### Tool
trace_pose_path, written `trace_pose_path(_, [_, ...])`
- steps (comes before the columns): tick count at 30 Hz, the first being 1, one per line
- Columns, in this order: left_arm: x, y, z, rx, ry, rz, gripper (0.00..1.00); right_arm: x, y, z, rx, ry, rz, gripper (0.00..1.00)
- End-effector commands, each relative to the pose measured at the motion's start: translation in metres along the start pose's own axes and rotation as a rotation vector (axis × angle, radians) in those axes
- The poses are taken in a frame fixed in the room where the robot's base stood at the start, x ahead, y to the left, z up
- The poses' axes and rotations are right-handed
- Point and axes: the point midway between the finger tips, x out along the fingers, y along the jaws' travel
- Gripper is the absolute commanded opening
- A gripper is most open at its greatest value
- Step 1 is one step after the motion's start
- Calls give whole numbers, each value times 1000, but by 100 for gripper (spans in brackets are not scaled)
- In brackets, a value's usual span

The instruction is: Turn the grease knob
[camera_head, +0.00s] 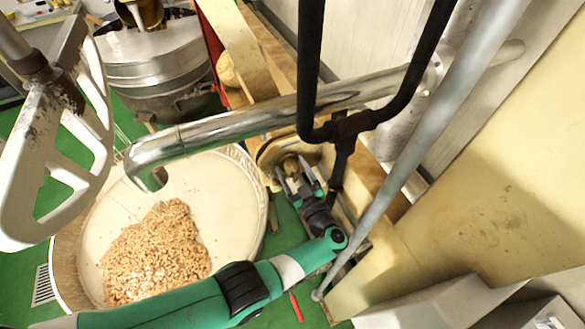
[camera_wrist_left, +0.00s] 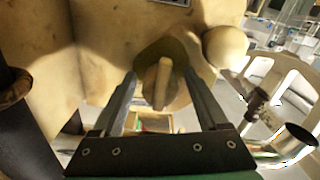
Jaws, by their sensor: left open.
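The grease knob (camera_wrist_left: 163,84) is a beige, upright grip on a round, darker base in the left wrist view. In the head view the knob (camera_head: 290,165) is small and partly hidden by the fingers. My left gripper (camera_head: 292,172) is open at the machine's side, with its fingers pointing at the knob. In the left wrist view the two fingers (camera_wrist_left: 160,76) stand on either side of the knob, with gaps visible. I cannot tell how deep the knob sits between them. My right gripper is not in view.
A large kettle (camera_head: 249,225) with pale nougat and a heap of nuts stands left of the gripper. A chrome pipe (camera_head: 240,122) and a black bar frame (camera_head: 312,80) pass close above. A grey slanting pole (camera_head: 425,140) is right. A rounded beige knob (camera_wrist_left: 225,46) sits beside the grease knob.

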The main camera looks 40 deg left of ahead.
Motion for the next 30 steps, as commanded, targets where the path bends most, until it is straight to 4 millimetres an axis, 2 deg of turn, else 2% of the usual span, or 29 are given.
trace_pose_path(5, [-5, 0, 0, -1, 0, 1, 76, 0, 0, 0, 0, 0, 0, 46])
trace_pose_path(8, [-20, 1, 0, -1, 0, 4, 76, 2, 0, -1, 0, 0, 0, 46])
trace_pose_path(15, [-77, 1, 2, -2, -1, 6, 76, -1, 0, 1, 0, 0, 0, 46])
trace_pose_path(21, [-110, 0, 2, 0, -1, 2, 76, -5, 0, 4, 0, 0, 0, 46])
trace_pose_path(30, [-116, 0, 0, 0, 0, 0, 76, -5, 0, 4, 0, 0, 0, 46])
